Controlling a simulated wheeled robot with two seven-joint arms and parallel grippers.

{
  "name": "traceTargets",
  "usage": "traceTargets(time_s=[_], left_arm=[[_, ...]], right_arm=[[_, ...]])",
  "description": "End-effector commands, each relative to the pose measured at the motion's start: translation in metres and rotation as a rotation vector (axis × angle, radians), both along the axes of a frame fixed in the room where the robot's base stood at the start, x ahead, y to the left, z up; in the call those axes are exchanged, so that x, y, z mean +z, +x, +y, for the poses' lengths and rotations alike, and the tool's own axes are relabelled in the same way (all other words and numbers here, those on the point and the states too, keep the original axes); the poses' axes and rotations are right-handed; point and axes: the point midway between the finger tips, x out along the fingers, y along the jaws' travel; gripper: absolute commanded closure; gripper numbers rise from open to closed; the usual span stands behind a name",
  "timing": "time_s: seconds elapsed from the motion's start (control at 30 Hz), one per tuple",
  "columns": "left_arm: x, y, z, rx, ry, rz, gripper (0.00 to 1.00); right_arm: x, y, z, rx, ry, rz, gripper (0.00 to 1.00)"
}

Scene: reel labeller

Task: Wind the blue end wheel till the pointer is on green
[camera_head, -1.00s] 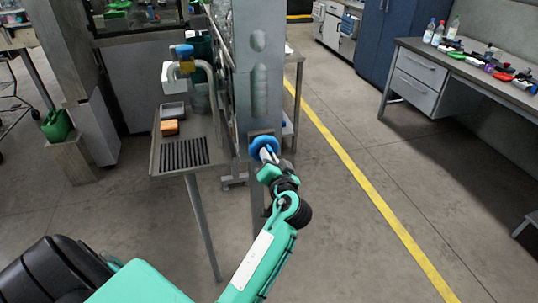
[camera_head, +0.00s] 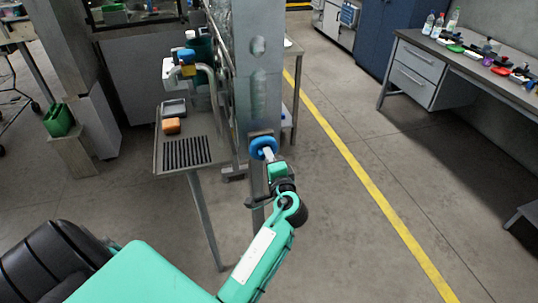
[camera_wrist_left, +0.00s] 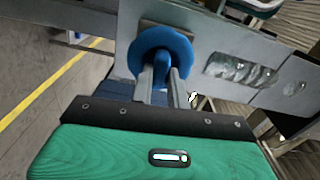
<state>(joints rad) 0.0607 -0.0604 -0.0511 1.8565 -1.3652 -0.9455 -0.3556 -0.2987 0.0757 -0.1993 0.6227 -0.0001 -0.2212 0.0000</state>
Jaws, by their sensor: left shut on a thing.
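The blue end wheel (camera_head: 263,147) sits on the end of the grey upright panel, in the middle of the head view. It also shows in the left wrist view (camera_wrist_left: 160,50), where a blue grip piece stands out from its face. My left gripper (camera_head: 268,155) is at the wheel, with its two fingers shut on that part of the wheel; the fingers also show in the left wrist view (camera_wrist_left: 160,82). I cannot make out the pointer or any green mark. My right gripper is not in view.
A grey side table (camera_head: 190,165) with an orange block (camera_head: 171,126) and a slotted mat stands left of the panel. A bench (camera_head: 470,72) with bottles and small items is at the right. The floor around the yellow line (camera_head: 345,150) is clear.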

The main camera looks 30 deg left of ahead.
Motion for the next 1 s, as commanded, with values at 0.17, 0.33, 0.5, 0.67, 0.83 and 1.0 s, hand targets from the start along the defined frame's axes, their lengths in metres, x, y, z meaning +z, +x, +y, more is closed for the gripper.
traceTargets(time_s=[0.17,0.33,0.5,0.67,0.83,1.0], left_arm=[[0.0009,0.0001,0.0001,0.000,0.029,0.033,1.00],[0.0004,0.0001,0.0002,0.000,0.039,0.043,1.00],[0.0002,0.0002,0.0001,0.000,0.040,0.044,1.00],[0.0002,0.0002,0.0001,0.000,0.039,0.043,1.00],[0.0001,0.0002,0.0001,0.000,0.038,0.043,0.62],[0.0000,0.0001,0.0000,0.000,0.038,0.043,0.62]], right_arm=[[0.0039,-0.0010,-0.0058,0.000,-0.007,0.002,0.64],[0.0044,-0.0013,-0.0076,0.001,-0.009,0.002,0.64],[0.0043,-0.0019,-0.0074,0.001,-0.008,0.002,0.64],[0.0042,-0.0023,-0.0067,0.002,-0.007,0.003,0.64],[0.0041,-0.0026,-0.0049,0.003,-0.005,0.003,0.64],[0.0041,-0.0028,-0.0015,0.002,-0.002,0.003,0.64]])
